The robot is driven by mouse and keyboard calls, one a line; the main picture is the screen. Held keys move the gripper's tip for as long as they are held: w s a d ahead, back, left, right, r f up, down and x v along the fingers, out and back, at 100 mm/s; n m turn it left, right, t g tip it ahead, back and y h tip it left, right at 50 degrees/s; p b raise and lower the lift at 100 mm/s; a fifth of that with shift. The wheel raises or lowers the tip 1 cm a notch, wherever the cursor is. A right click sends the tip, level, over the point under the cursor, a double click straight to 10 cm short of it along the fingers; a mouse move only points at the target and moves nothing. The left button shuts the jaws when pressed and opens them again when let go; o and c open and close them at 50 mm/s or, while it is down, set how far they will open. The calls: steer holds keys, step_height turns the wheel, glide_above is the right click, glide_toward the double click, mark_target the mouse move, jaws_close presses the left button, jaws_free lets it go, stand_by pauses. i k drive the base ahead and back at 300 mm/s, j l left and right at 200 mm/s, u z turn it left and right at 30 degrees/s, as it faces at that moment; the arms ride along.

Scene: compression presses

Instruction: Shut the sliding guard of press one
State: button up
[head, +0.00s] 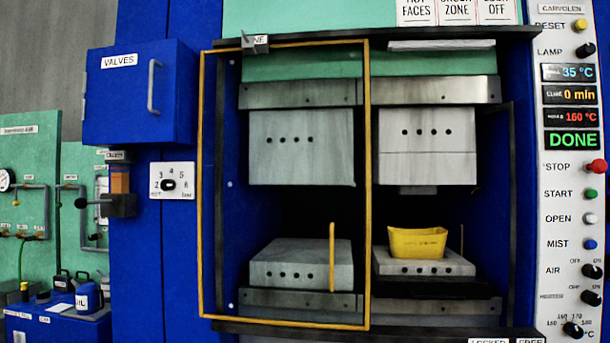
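The sliding guard (368,200) is a tall yellow frame in the head view. It stands across the left half of the press opening, and the right half is uncovered. Whether it holds a clear pane I cannot tell. An upright yellow bar (331,257), possibly its handle, shows inside the frame near its lower right. The press (415,145) has grey upper and lower blocks behind the opening. A yellow tub-shaped piece (417,243) sits on the right lower block (440,266). A label ending in "NE" (256,41) is at the top left, partly hidden. My gripper is not in view.
A control panel (571,215) on the right shows 35 °C, 0 min, 160 °C and DONE. A blue VALVES box (140,95) with a handle juts out at left. LOCKED and FREE labels (490,340) are cut off at the bottom edge. Bottles stand at lower left.

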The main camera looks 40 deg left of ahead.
mark_target(203, 53)
steer(key=u, duration=2.05)
